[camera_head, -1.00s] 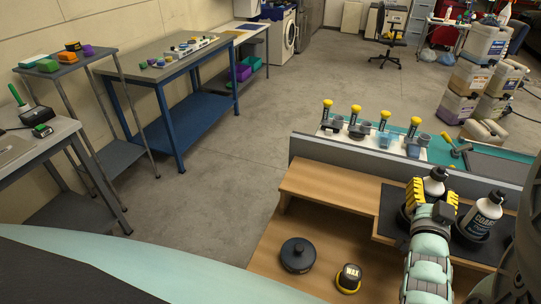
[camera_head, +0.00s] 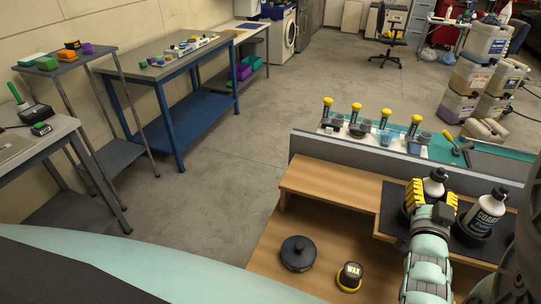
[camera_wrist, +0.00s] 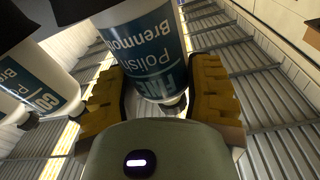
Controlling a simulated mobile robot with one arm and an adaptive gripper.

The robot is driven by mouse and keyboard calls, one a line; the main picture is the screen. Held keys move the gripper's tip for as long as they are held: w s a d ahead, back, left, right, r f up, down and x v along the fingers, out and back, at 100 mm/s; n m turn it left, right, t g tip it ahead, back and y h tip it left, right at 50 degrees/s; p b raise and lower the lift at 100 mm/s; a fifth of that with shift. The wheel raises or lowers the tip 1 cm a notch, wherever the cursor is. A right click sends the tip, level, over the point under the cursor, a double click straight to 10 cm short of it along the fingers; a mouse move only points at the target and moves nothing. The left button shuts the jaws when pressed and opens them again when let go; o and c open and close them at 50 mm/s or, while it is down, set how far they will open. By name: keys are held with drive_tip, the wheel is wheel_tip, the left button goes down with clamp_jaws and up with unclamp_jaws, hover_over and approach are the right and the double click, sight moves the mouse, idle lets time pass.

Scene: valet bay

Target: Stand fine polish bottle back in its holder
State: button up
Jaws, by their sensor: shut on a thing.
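My gripper (camera_head: 432,194) is shut on the fine polish bottle (camera_head: 434,188), a white bottle with a black cap, over the dark mat (camera_head: 392,200) on the wooden bench. In the wrist view, the bottle (camera_wrist: 150,50) stands between the yellow finger pads, its blue label upside down in the picture. The coarse polish bottle (camera_head: 487,212) stands to the right in a black round holder (camera_head: 470,228). The fine bottle's own holder is mostly hidden behind my gripper. I cannot tell whether the bottle's base is inside it.
A black round pad (camera_head: 298,253) and a wax tin (camera_head: 349,277) sit on the lower wooden shelf to the left. Behind the bench, a grey panel (camera_head: 400,165) rises before a row of yellow-topped tools (camera_head: 355,115). The wooden top left of the mat is clear.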

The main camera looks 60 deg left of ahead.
drive_tip(key=shift+f+b, duration=0.3)
drive_tip(key=shift+f, duration=0.1)
drive_tip(key=o, duration=1.3)
drive_tip(key=shift+s, duration=0.1)
